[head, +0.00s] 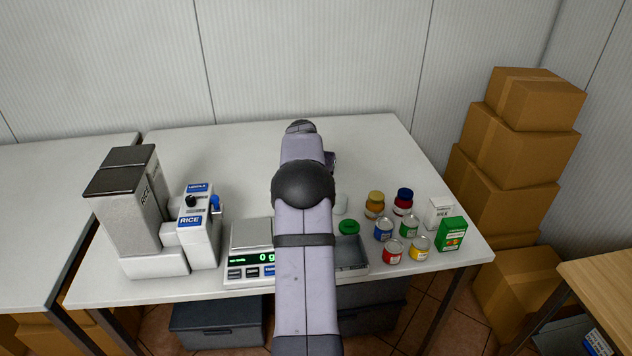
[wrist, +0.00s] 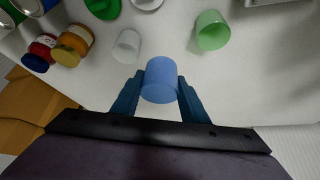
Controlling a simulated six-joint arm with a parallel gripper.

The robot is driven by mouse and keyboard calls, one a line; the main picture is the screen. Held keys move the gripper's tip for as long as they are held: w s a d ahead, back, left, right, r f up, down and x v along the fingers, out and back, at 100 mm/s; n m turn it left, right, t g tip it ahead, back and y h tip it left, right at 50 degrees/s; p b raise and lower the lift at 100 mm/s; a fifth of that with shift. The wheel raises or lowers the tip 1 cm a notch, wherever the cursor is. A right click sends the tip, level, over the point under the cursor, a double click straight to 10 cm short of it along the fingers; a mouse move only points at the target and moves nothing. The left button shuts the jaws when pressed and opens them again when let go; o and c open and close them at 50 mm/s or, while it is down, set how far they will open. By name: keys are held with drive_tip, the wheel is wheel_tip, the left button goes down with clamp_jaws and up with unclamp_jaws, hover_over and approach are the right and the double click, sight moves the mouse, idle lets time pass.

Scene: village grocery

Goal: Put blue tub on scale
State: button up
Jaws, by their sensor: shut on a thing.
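The blue tub (wrist: 160,80) is between the two fingers of my gripper (wrist: 159,92) in the wrist view. The fingers are shut on its sides. I cannot tell whether it touches the table or is just above it. In the head view my arm hides the tub and the fingers. The scale (head: 251,235) stands at the front of the table, left of my arm in the head view. Its metal plate is bare and its display reads 0 g.
A green tub (wrist: 212,32) and a white tub (wrist: 127,45) stand near the blue tub. Jars and cans (head: 384,229) and cartons (head: 451,234) are on the right. A grey tray (head: 352,258) lies beside the scale. A rice dispenser (head: 150,215) stands left.

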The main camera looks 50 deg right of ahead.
drive_tip(key=w+a+r+n+t+y+p, duration=0.1)
drive_tip(key=w+a+n+y+p, duration=0.2)
drive_tip(key=a+n+p, duration=0.2)
drive_tip(key=w+a+r+n+t+y+p, duration=0.1)
drive_tip(key=w+a+n+y+p, duration=0.3)
drive_tip(key=a+n, duration=0.7)
drive_tip(key=a+t+p, duration=0.1)
drive_tip(key=a, duration=0.4)
drive_tip(key=shift+r, duration=0.3)
drive_tip(key=shift+s+f, duration=0.1)
drive_tip(key=shift+f, duration=0.05)
drive_tip(key=shift+f+b, duration=1.2)
drive_tip(key=shift+f, duration=1.15)
wheel_tip(320, 180, down, 2)
drive_tip(key=b, duration=0.3)
drive_tip(key=shift+f+b, duration=0.45)
drive_tip(key=shift+b, duration=0.65)
drive_tip(key=o, duration=1.4)
drive_tip(key=shift+r, duration=0.2)
